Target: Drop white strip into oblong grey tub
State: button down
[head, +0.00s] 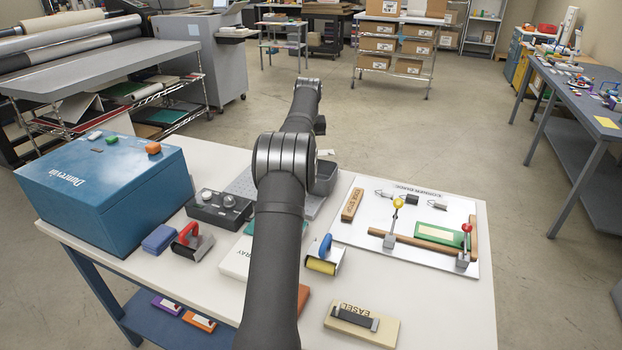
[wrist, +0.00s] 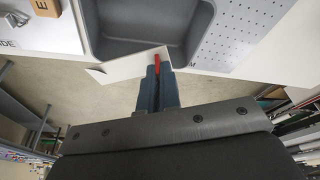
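The oblong grey tub (wrist: 150,22) fills the upper middle of the wrist view, its inside showing empty where visible. In the head view the tub (head: 326,178) stands at the table's far edge, partly behind my arm. My gripper (wrist: 157,72) has its blue-grey fingers close together at the tub's near edge. A thin white strip (wrist: 125,66) is pinched at the fingertips, sticking out to the left and tilted, overlapping the tub's rim in the picture. A small red piece shows between the fingertips. The fingertips are hidden behind my arm in the head view.
A perforated grey plate (wrist: 245,35) lies beside the tub. A blue box (head: 100,190), a black control box (head: 218,210), a red-handled tool (head: 192,240) and a white board with clamps (head: 410,220) share the table. Bare floor lies beyond the far edge.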

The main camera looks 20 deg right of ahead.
jog(key=shift+f, duration=2.15)
jog(key=c, duration=1.6)
grip_release()
jog(key=shift+o, duration=0.2)
jog(key=v, duration=1.7)
jog(key=shift+s+a+r, duration=0.15)
jog(key=shift+s, duration=0.05)
